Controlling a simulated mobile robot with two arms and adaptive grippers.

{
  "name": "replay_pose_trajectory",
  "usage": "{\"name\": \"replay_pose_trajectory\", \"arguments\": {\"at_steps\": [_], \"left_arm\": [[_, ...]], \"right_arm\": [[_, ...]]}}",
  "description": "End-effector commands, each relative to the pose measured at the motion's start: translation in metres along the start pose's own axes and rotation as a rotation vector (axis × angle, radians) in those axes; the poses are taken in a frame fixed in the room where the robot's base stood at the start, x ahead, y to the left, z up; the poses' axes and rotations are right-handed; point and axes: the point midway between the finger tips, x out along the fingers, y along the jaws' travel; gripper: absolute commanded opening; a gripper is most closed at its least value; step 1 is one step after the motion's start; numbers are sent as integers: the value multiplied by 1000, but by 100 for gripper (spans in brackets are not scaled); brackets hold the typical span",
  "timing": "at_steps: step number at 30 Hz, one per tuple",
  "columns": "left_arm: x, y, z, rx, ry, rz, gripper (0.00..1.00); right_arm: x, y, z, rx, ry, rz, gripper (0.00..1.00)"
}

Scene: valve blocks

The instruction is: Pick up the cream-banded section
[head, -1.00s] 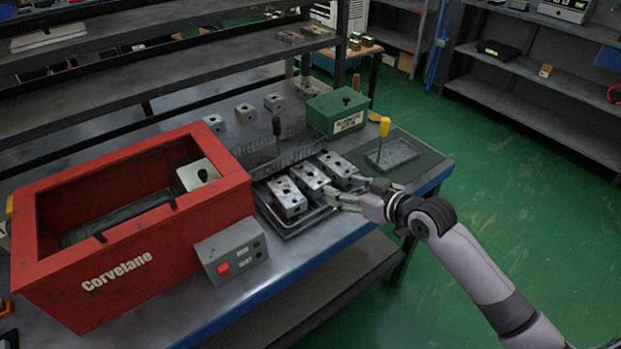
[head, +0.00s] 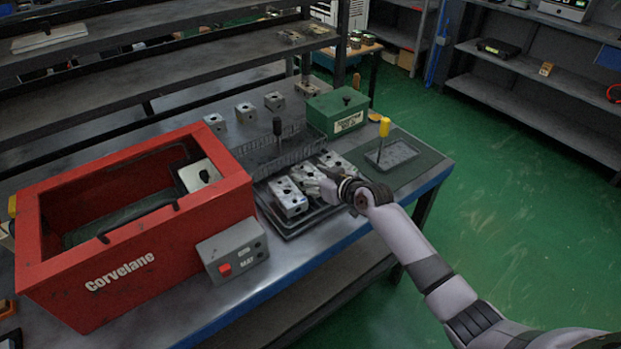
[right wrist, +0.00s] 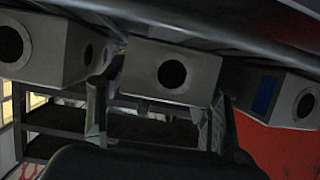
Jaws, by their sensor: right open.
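Three grey metal valve blocks stand in a row on a dark tray (head: 292,228) on the bench: a left block (head: 288,198), a middle block (head: 306,175) and a right block (head: 334,161). I cannot make out a cream band on any of them. My right gripper (head: 324,180) is open at the middle block and partly covers it. In the right wrist view, its fingers stand either side of the middle block (right wrist: 172,72), which shows a round dark hole. The block at the right there (right wrist: 280,95) has a blue patch. I cannot tell whether the fingers touch. My left gripper is not in view.
A red Corvelane box (head: 130,270) and a grey control box with a red button (head: 232,250) stand left of the tray. Smaller blocks (head: 245,112) stand farther back.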

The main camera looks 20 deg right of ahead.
Motion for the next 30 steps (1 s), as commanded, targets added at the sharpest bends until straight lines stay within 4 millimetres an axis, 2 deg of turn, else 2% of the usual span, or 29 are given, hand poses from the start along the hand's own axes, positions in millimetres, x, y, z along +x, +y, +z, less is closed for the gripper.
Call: {"name": "replay_pose_trajectory", "arguments": {"at_steps": [9, 30], "left_arm": [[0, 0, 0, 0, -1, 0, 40], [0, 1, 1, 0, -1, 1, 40]], "right_arm": [[4, 0, 0, -1, 1, 0, 57], [4, 0, 0, -1, -1, 0, 10]]}}
